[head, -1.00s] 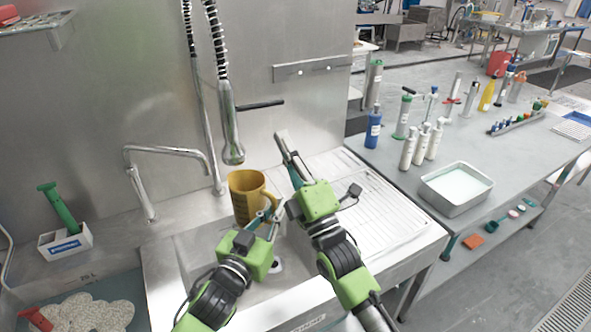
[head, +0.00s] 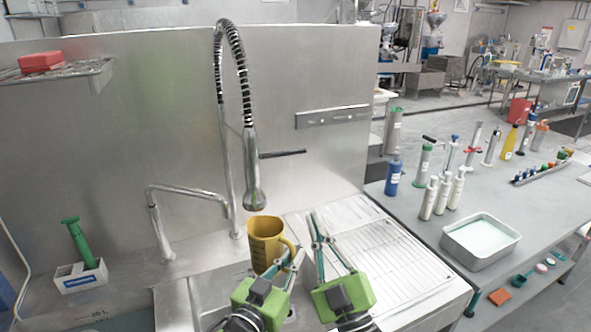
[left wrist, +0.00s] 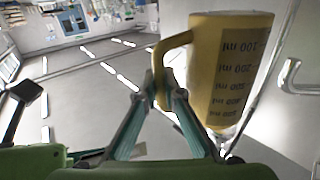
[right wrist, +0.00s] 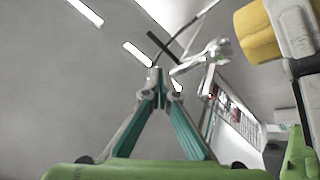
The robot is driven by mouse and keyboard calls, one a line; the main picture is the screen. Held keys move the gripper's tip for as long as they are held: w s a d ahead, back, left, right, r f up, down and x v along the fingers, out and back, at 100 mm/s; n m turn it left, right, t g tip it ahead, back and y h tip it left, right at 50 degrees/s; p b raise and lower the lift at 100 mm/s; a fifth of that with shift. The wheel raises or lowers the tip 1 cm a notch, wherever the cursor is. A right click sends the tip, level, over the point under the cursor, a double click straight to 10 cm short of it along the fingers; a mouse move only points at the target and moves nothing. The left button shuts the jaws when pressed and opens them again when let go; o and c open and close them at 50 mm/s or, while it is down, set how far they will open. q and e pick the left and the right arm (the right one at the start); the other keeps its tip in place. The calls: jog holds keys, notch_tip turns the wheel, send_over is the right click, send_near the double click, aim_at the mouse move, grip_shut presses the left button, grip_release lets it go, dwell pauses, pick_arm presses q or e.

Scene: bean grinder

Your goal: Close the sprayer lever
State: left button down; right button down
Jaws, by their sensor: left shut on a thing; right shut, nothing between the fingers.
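The chrome sprayer (head: 252,170) hangs from a coiled spring hose above the sink. Its dark lever (head: 283,153) sticks out to the right, roughly level. In the right wrist view a dark bar (right wrist: 162,48) that looks like the lever shows beyond my fingertips. My right gripper (head: 317,238) is shut and empty, below and right of the lever and apart from it. My left gripper (head: 292,258) is shut on the handle of a yellow measuring mug (head: 264,240), held upright below the sprayer. The left wrist view shows the mug's ml marks (left wrist: 228,75).
A bent faucet (head: 185,192) stands left of the sprayer. A ribbed drainboard (head: 385,262) lies to the right. Several bottles and a tray (head: 480,265) are on the right table. The steel back wall (head: 140,120) is behind.

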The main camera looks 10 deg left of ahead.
aim_at(283, 154)
jog(key=w+a+r+m, duration=0.6)
jog(key=w+r+m, duration=0.1)
jog(key=w, duration=0.3)
jog(key=shift+a+r+m+h, duration=0.2)
jog(key=shift+m+h, duration=0.1)
jog(key=shift+m, duration=0.5)
jog(key=shift+r, duration=0.1)
